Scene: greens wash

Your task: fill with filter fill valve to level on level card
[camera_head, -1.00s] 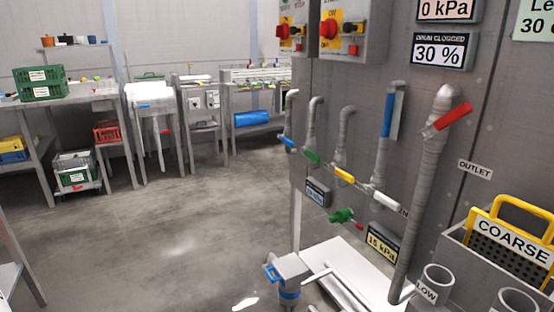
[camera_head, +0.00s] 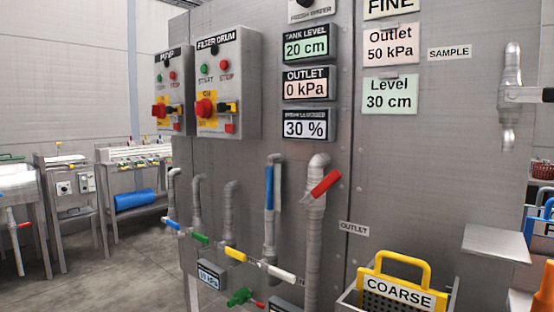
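The level card (camera_head: 390,94) is pale green, reads "Level 30 cm" and hangs on the grey panel. The tank level display (camera_head: 306,44) reads 20 cm. Valve handles run along the pipes below: blue (camera_head: 173,225), green (camera_head: 201,239), yellow (camera_head: 234,252) and white (camera_head: 281,274). A blue handle (camera_head: 269,188) stands upright on another pipe. A red handle (camera_head: 325,183) sits tilted on the thick pipe near the OUTLET label. I cannot read which one is the filter fill valve. My gripper is not in view.
Filter drum (camera_head: 240,70) and pump (camera_head: 161,75) switch boxes jut out at left. A yellow-handled COARSE basket (camera_head: 400,285) and a shelf (camera_head: 497,246) stand at lower right. Open floor lies left.

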